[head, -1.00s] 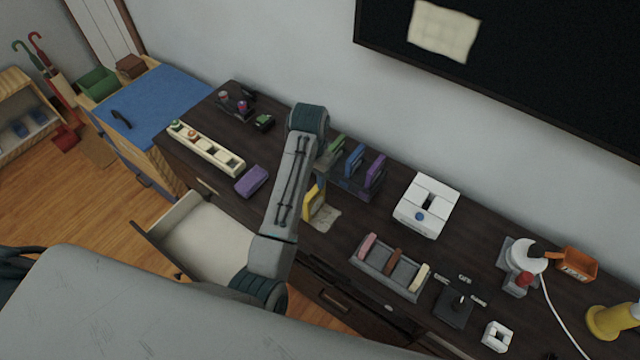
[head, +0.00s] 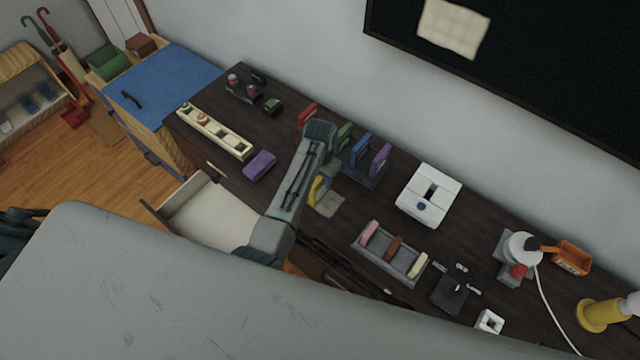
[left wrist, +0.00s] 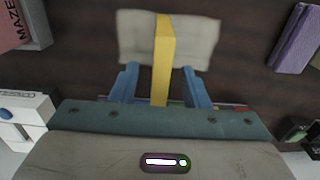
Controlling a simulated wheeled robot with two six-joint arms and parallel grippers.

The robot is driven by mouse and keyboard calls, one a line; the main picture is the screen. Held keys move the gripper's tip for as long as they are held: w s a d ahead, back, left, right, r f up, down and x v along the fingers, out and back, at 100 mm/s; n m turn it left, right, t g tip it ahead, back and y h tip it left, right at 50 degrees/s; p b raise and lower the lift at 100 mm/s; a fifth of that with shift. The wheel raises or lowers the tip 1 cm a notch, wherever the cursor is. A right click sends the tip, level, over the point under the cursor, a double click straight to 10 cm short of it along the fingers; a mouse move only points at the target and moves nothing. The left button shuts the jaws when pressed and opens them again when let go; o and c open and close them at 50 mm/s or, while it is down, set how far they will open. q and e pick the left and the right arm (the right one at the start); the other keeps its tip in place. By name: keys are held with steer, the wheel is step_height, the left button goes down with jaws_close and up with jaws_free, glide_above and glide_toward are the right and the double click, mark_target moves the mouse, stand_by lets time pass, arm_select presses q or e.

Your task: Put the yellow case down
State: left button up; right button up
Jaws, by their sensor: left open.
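The yellow case (head: 318,188) stands on edge on a small beige cloth (head: 328,205) on the dark counter. In the left wrist view the yellow case (left wrist: 164,50) runs upright through the middle, with the pale cloth (left wrist: 135,38) behind it. My left gripper (left wrist: 160,74) is open, with one blue finger on each side of the case and a visible gap to it on both sides. In the head view my arm hides the gripper and part of the case. My right gripper is not in view.
Red (head: 307,116), green (head: 343,136), blue (head: 360,150) and purple (head: 380,161) cases stand in a row behind. A purple block (head: 260,165) lies to the left, a grey tray (head: 408,278) to the right. An open drawer (head: 215,218) sticks out in front.

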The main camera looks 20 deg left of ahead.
arm_select(q)
steer(key=shift+w+f, duration=0.1)
steer(key=shift+f, duration=0.45)
jaws_close()
